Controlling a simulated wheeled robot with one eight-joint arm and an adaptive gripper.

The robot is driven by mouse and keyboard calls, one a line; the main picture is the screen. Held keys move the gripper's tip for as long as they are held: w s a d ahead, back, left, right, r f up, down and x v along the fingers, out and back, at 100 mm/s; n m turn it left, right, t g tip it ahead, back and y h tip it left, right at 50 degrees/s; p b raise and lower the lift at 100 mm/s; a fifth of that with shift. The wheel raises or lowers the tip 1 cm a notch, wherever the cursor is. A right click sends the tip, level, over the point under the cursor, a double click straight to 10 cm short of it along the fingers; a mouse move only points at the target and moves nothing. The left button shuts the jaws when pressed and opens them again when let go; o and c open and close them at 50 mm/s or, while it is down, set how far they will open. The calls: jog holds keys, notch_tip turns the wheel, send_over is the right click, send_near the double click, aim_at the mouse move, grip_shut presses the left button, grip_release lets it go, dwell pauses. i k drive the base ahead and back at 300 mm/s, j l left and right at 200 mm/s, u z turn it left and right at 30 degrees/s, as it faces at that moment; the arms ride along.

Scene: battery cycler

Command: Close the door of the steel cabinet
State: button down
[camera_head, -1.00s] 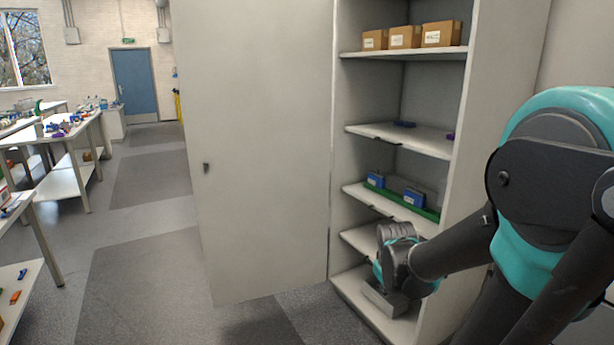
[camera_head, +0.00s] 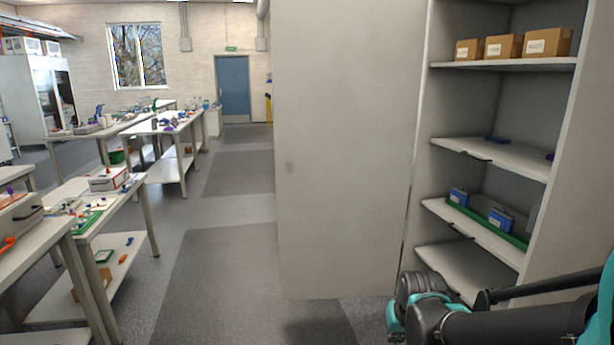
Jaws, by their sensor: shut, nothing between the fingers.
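The steel cabinet (camera_head: 585,160) stands at the right with its front open and its shelves showing. Its light grey door (camera_head: 345,150) stands wide open to the left of the opening, joined along its right edge. My gripper's fingers are below the picture's edge. I cannot tell whether the arm touches the door or cabinet.
Cardboard boxes (camera_head: 502,46) stand on an upper shelf, and a green tray (camera_head: 478,216) with blue items lies lower down. Workbenches (camera_head: 66,232) with small parts stand at the left. The floor (camera_head: 215,270) left of the door is clear.

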aim_at(347, 74)
jog(key=i+j+u, duration=0.15)
jog(key=u, duration=0.2)
jog(key=i+j+u, duration=0.1)
jog(key=i+u, duration=0.4)
jog(key=u, duration=0.15)
jog(key=i, duration=2.2)
jog(key=i+j+z, duration=0.1)
jog(key=i, duration=1.05)
jog(key=i+j, duration=0.1)
jog(key=i, duration=1)
jog(key=i+j, duration=0.15)
jog(key=i, duration=0.95)
jog(key=i+z, duration=0.2)
jog(key=z, duration=3.7)
